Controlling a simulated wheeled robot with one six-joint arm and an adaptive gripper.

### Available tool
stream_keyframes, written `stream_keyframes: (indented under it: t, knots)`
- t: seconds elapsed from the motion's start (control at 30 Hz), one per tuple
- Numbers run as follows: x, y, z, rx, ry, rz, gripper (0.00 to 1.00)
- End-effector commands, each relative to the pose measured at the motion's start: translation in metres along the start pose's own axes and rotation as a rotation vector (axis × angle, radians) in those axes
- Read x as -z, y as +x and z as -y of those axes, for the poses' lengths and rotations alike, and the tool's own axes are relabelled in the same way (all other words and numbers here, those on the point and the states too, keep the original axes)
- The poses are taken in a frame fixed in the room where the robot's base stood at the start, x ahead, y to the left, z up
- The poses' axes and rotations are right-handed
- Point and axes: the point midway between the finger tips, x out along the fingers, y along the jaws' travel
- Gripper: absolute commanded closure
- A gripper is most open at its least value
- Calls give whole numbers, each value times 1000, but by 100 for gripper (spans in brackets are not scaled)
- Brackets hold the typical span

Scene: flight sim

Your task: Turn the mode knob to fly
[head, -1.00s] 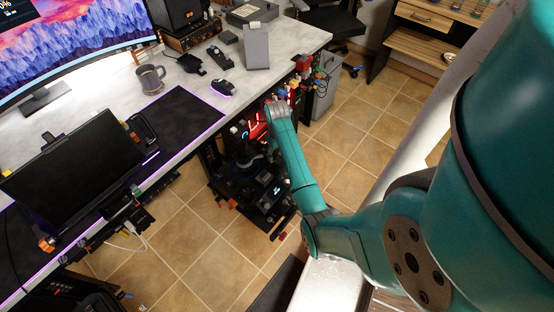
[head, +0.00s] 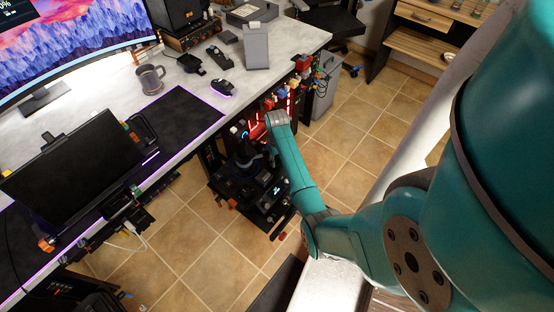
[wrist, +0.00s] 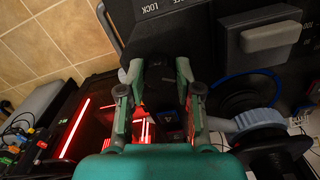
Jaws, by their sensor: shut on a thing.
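My gripper (wrist: 160,75) has its fingertips shut on a dark knob (wrist: 160,88), largely hidden between the green-edged fingers. This appears to be the mode knob. It is at the edge of a black panel (wrist: 225,14) with white lettering, of which "LOCK" is readable. I cannot make out a "fly" mark or the knob's pointer. In the head view, my gripper end (head: 277,120) is low beside the desk, above the black control unit, and the arm hides the knob.
A grey lever block (wrist: 268,38) and a blue-ringed round control (wrist: 258,120) are close right of the fingers. Red-lit strips (wrist: 75,130) are at left. The desk (head: 290,45) edge is beside the arm; the tiled floor (head: 345,150) is clear at right.

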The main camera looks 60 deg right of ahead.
Motion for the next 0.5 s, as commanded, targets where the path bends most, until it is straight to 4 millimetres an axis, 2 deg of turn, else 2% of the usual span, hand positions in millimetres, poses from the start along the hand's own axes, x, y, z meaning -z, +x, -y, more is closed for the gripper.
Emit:
stream_keyframes:
  t: [0.27,0.5]
  knots:
    - [0,0,0,0,43,0,100]
    - [0,0,1,0,187,0,100]
